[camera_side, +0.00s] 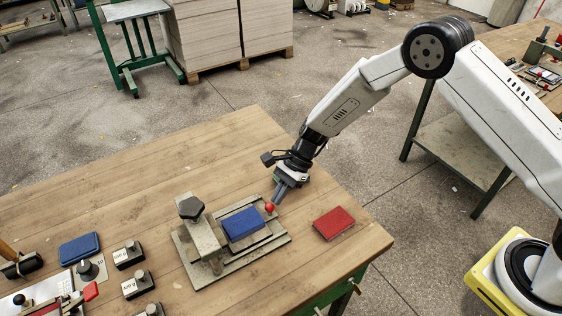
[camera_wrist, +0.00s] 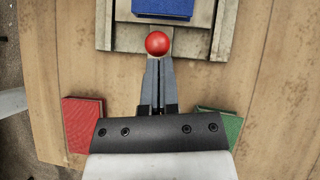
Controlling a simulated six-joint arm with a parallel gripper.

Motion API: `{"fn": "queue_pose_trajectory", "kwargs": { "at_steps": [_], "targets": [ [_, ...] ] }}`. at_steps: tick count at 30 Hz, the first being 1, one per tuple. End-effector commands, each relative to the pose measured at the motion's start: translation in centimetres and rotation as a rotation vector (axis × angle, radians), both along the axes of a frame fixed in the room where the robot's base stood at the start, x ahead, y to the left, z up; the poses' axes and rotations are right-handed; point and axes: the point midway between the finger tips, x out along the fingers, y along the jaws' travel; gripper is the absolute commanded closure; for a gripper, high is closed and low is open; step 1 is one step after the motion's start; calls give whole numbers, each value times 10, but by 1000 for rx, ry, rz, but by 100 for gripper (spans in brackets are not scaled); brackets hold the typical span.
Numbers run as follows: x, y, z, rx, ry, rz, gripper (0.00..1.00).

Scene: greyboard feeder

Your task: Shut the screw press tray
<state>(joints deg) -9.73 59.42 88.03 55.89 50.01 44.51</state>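The screw press (camera_side: 200,235) stands on the wooden table, with a dark hexagonal knob on its screw. Its tray (camera_side: 266,238) is slid out to the right of the press frame and carries a blue block (camera_side: 243,223); the block's near end also shows in the wrist view (camera_wrist: 162,8). A red ball knob (camera_side: 270,207) is at the tray's outer end and also shows in the wrist view (camera_wrist: 157,43). My gripper (camera_wrist: 158,62) points down with its fingers close together, tips right at the ball's outer side. The ball appears beyond the tips, not between them; exact contact is unclear.
A red block (camera_side: 334,223) lies right of the press. A green block (camera_wrist: 222,127) shows in the wrist view on the other side of my gripper. Left of the press are a blue pad (camera_side: 80,248) and several labelled weights (camera_side: 128,256). The table's back area is clear.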

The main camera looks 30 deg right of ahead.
Motion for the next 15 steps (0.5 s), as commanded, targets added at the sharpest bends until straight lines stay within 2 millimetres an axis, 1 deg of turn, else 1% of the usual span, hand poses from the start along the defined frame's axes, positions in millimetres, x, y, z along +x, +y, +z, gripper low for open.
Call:
{"fn": "queue_pose_trajectory", "kwargs": {
  "at_steps": [1,9,12,15],
  "targets": [
    [-1,11,0,1,1,4,100],
    [-1,70,-1,1,0,5,100],
    [-1,88,-1,2,1,4,100],
    [-1,100,0,1,0,3,100]
  ]
}}
